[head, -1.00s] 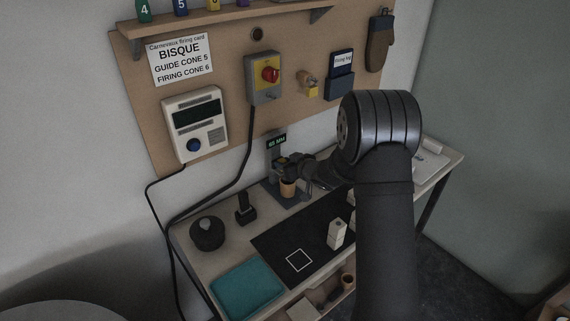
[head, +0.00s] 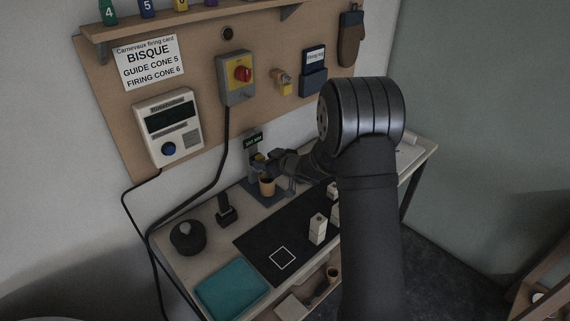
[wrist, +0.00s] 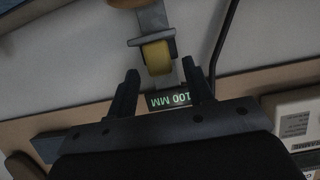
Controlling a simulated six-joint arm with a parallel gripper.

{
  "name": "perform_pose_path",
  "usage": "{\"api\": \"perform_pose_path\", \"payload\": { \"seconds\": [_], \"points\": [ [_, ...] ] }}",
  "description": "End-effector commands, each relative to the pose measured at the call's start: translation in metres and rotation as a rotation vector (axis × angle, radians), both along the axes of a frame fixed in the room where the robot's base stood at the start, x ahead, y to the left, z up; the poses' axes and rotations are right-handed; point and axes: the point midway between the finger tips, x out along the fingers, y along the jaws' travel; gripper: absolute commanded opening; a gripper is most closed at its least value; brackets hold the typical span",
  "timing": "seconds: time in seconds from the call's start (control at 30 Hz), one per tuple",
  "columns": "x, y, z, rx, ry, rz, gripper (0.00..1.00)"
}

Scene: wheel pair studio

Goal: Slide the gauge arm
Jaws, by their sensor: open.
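The gauge is a grey stand (head: 252,170) at the back of the bench, with a small lit display (head: 253,141) on top. In the wrist view its display (wrist: 170,98) appears upside down and reads 100 MM. A yellow rounded part (wrist: 157,57) with a grey crossbar, seemingly on the gauge arm, sits just beyond my fingertips, about midway between their lines. In the head view my gripper (head: 271,162) is at the gauge, just above a terracotta cup (head: 267,186), and hides part of the gauge arm.
A dark mat (head: 260,243) holds pale blocks (head: 318,228). A black round object (head: 187,238), a small black stand (head: 227,212) and a teal cloth (head: 232,286) lie left and front. A controller (head: 168,128) and switch box (head: 237,78) hang on the board behind.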

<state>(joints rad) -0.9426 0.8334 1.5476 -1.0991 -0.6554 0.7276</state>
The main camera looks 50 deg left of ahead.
Motion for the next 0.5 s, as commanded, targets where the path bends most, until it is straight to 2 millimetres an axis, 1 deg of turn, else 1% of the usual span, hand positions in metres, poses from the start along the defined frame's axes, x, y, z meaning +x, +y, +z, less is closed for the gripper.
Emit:
{"api": "perform_pose_path", "payload": {
  "seconds": [0.03,0.3,0.5],
  "points": [
    [0.001,-0.01,0.005,0.001,0.0,-0.002,0.47],
    [0.001,-0.068,0.03,0.002,-0.002,-0.004,0.47],
    [0.001,-0.109,0.046,0.002,-0.001,-0.003,0.47]
  ]
}}
